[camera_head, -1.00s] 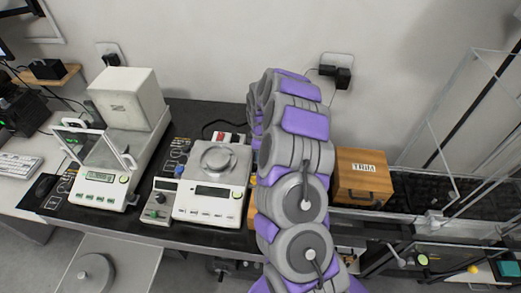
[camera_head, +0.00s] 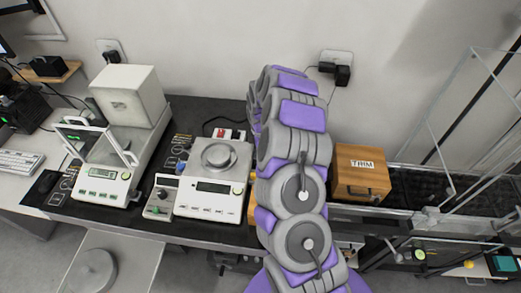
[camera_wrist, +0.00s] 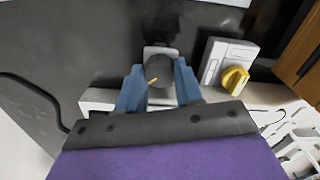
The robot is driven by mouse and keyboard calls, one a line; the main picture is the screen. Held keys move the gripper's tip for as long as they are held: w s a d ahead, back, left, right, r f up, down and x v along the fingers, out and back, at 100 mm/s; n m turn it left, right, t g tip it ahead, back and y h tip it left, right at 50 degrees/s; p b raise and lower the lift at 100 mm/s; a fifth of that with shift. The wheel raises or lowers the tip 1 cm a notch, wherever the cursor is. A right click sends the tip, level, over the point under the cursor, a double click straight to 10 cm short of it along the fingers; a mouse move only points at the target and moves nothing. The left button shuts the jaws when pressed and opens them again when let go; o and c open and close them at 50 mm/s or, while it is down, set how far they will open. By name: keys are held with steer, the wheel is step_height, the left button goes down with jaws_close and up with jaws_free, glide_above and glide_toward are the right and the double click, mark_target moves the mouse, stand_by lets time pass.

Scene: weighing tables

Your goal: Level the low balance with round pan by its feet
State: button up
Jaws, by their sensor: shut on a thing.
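The low balance (camera_head: 208,187) with a round metal pan (camera_head: 219,155) stands on the dark table, left of my arm in the head view. In the wrist view, my gripper (camera_wrist: 160,80) has its blue fingers shut on a dark round foot knob (camera_wrist: 160,68) with a yellow mark. A pale edge behind the fingers is probably the balance's body, mostly covered. In the head view my gripper and this foot are hidden behind my arm. The balance's bubble level cannot be made out.
A taller balance with a glass shield (camera_head: 97,185) stands to the left. A small grey box with a yellow knob (camera_wrist: 235,77) is right of my fingers in the wrist view. A wooden box labelled TRIM (camera_head: 360,177) stands right of my arm. A glass enclosure is further right.

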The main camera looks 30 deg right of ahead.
steer(key=shift+w+r, duration=0.1)
steer(key=o, duration=1)
steer(key=shift+o, duration=0.2)
step_height(320, 180, up, 17)
steer(key=p, duration=0.2)
steer(key=shift+p, duration=0.35)
steer(key=shift+r, duration=0.1)
steer(key=s+a+r+m, duration=0.5)
steer(key=s+a+r, duration=0.6)
steer(key=s+a, duration=0.3)
steer(key=s+a+r+m+g, duration=0.1)
steer(key=s+m, duration=0.8)
steer(key=s, duration=1.7)
steer(key=shift+s+a+g, duration=0.3)
steer(key=shift+a+g, duration=0.1)
steer(key=shift+a, duration=0.1)
